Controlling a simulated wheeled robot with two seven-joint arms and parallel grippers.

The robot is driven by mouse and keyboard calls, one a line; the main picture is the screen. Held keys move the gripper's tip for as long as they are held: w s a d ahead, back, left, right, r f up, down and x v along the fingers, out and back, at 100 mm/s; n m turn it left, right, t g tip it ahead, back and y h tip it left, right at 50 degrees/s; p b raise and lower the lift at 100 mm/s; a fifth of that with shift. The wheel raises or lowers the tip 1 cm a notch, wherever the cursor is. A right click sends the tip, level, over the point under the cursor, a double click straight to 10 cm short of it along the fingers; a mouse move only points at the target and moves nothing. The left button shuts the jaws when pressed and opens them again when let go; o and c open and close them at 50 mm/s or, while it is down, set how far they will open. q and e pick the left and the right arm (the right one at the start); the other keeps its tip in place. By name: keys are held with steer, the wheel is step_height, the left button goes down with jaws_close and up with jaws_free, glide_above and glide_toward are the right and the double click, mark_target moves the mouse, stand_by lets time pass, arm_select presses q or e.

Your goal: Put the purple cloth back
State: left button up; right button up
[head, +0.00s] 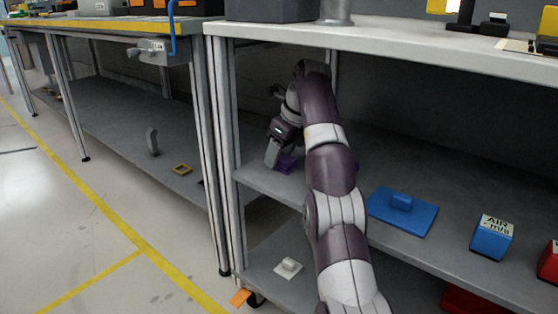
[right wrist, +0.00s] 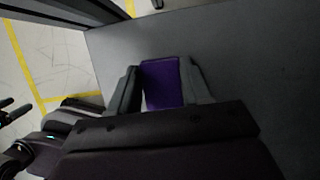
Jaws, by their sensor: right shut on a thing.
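The purple cloth (right wrist: 162,82) shows as a flat purple rectangle between the two fingers of my right gripper (right wrist: 164,92) in the right wrist view. In the head view, my right gripper (head: 274,155) points down at the left end of the upper shelf, shut on the purple cloth (head: 288,164). The cloth is low, at or just above the shelf; I cannot tell whether it touches. The fingers and arm hide part of it. My left gripper is not in the head view.
The grey shelf (head: 455,178) holds a blue pad with a block grip (head: 388,216) and a blue labelled box (head: 491,238) to the right. A metal post (head: 233,215) and the tabletop (head: 400,42) bound the space.

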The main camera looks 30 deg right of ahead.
mark_target(285, 159)
steer(key=shift+r, duration=0.2)
steer(key=shift+f, duration=0.2)
steer(key=o, duration=0.9)
steer(key=p+v, duration=0.2)
steer(key=v, duration=0.1)
steer(key=shift+r, duration=0.25)
steer(key=shift+s+d+f+b, duration=0.3)
steer(key=shift+s+f+b, duration=0.5)
steer(key=shift+b, duration=0.45)
steer(key=s, duration=0.1)
steer(key=s+d, duration=0.1)
steer(key=s+b, duration=0.1)
steer(key=shift+s+d+r, duration=0.2)
steer(key=shift+s+r, duration=0.1)
steer(key=s, duration=0.1)
steer(key=s+d, duration=0.1)
steer(key=s, duration=0.1)
steer(key=s+d, duration=0.1)
steer(key=s, duration=0.1)
steer(key=shift+s+d+r+p, duration=0.1)
steer(key=shift+s+r+p, duration=0.1)
steer(key=shift+r+p, duration=0.15)
steer(key=shift+s+d+f, duration=0.15)
steer(key=shift+s, duration=0.15)
